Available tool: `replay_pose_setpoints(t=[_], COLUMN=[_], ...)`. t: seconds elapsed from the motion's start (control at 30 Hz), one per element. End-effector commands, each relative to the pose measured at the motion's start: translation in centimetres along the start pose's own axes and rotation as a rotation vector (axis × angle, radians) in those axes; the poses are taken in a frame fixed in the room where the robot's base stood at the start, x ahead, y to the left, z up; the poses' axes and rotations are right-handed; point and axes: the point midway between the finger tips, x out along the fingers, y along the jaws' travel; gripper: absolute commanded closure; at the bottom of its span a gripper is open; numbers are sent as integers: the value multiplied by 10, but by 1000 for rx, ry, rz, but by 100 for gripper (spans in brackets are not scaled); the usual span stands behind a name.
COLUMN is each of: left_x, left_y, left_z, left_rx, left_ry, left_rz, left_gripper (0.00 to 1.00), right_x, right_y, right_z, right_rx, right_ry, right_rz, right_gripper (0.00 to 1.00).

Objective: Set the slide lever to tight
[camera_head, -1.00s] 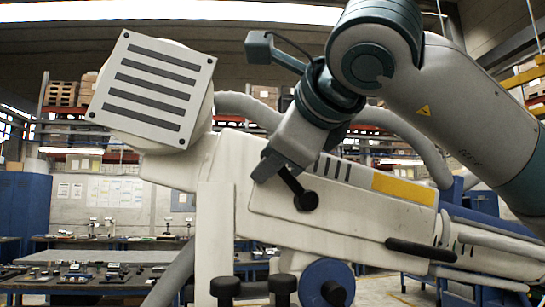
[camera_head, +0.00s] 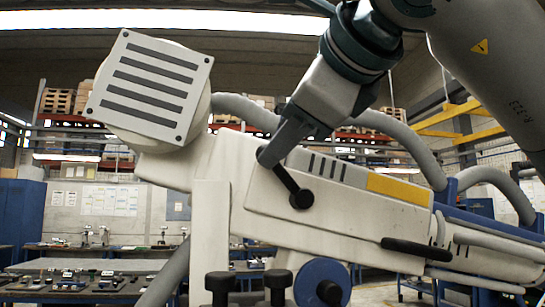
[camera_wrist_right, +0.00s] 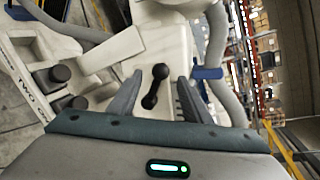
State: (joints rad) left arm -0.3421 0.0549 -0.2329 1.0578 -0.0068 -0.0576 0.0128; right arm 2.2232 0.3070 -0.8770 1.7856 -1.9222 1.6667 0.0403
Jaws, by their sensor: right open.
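The microscope arm (camera_head: 335,208) is a large white body tilted down to the right. On its side is a short black lever (camera_head: 290,184) with a round hub at its lower right end, its other end pointing up and left. My right gripper (camera_head: 267,157) comes from above and its fingertips are at the lever's upper end. In the right wrist view the gripper (camera_wrist_right: 160,78) is open, with one finger on each side of the lever (camera_wrist_right: 154,88) and gaps between. I see no readable tight marking. My left gripper is not in view.
A striped square head (camera_head: 150,88) sits at the arm's upper left. A yellow panel (camera_head: 399,189), a black handle (camera_head: 416,249), a blue wheel (camera_head: 321,279) and black knobs (camera_head: 279,284) are close by. Grey hoses (camera_head: 405,141) run behind. Workbenches stand farther back.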

Motion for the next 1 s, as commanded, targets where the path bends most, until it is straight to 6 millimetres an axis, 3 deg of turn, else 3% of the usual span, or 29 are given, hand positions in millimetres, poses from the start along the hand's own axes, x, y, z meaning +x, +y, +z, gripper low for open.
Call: replay_pose_setpoints(t=[0.1, 0.5, 0.7, 1.0], left_x=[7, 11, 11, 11], left_y=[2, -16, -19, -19], left_z=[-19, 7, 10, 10], left_rx=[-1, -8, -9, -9], left_ry=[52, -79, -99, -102], left_rz=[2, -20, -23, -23], left_gripper=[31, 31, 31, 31], right_x=[-26, -95, -108, -109], right_y=[2, 1, 1, 1], right_z=[-1, 0, 0, 0], right_rx=[0, 0, -1, -1], right_ry=[-2, 1, 0, 1], right_rz=[-4, -1, 1, 2], right_gripper=[55, 55, 55, 55])
